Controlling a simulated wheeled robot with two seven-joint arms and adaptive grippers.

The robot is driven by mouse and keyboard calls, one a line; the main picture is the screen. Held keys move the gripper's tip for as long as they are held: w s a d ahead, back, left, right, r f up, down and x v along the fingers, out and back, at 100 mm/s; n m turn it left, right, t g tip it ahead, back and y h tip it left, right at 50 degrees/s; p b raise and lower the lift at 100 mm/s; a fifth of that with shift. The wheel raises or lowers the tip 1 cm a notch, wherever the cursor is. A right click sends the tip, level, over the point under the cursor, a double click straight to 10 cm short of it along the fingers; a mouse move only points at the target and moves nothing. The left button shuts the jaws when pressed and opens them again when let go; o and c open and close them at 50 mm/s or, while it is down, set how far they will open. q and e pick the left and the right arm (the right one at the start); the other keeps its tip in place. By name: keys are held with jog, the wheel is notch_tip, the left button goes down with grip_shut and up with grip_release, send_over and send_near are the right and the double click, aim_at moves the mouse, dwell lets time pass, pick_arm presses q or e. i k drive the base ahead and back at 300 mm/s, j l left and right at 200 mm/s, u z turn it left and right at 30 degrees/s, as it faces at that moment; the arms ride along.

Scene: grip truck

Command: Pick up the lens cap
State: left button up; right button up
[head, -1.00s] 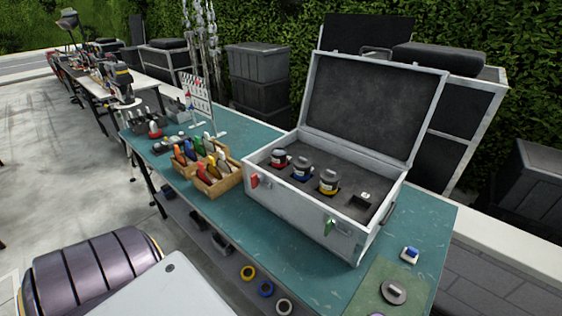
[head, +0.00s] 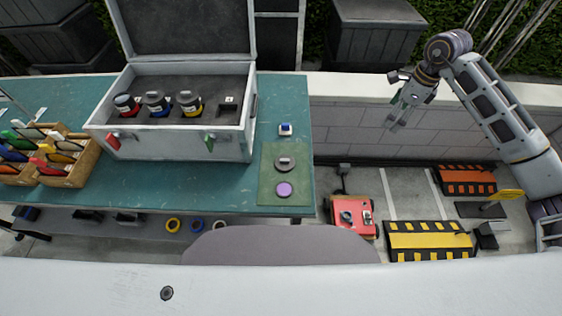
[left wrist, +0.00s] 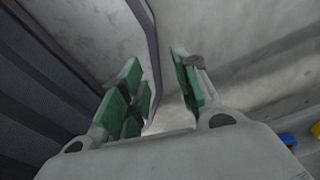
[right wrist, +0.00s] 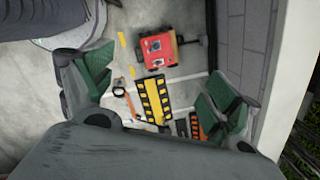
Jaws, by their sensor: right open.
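A green mat (head: 268,187) lies at the right end of the teal table. On it are a grey disc with a raised middle (head: 285,162) and, nearer me, a flat purple disc (head: 284,189). I cannot tell for sure which one is the lens cap. My right gripper (head: 397,117) hangs in the air right of the table, beyond its edge, apart from both discs. In the right wrist view it (right wrist: 155,95) is open and empty above the floor. My left gripper (left wrist: 158,92) shows only in its wrist view, open with nothing between its fingers.
An open case (head: 180,140) with lenses stands on the table (head: 225,188), left of the mat. A small blue-and-white block (head: 285,129) sits behind the mat. Wooden bins (head: 75,175) are at left. A red cart (head: 352,217) and a yellow-black ramp (head: 430,240) are on the floor.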

aim_at(283, 163)
jog(key=k+u, duration=0.25)
jog(key=u, duration=0.25)
jog(key=k+j+u, duration=0.15)
jog(key=u, duration=0.3)
